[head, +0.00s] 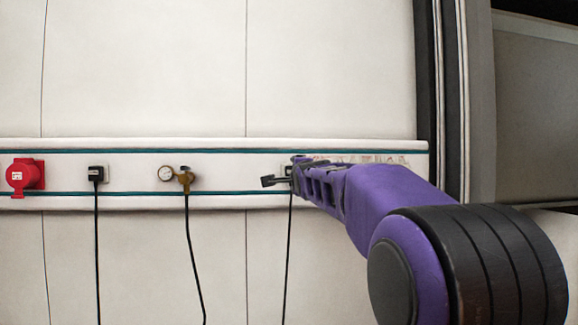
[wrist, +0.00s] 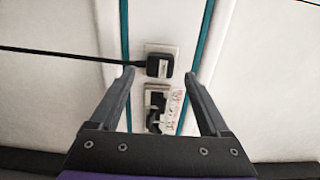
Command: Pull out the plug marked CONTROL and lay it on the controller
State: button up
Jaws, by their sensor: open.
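A black plug (wrist: 160,65) with a small pale label sits in a white socket plate in the wrist view. The label is too small to read, so I cannot tell whether it says CONTROL. Its black cable (wrist: 60,54) runs off to the left there and hangs straight down in the head view (head: 289,240). My gripper (wrist: 158,72) is open, with a fingertip on either side of the plug and gaps showing between. In the head view my gripper (head: 282,172) is at the wall rail and mostly covers this plug. No controller shows in either view.
The white rail (head: 230,160) also carries a red socket unit (head: 25,176), another black plug (head: 96,173) with a cable, and a brass valve with a gauge (head: 180,176). Beside the plug is a second outlet (wrist: 154,98) with dark parts and a worn sticker (wrist: 173,112).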

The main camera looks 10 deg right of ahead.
jog(key=shift+w, duration=1.85)
grip_shut()
jog(key=shift+s, duration=0.1)
dwell(0.3)
jog(key=shift+s+b, duration=2.55)
jog(key=shift+s, duration=0.35)
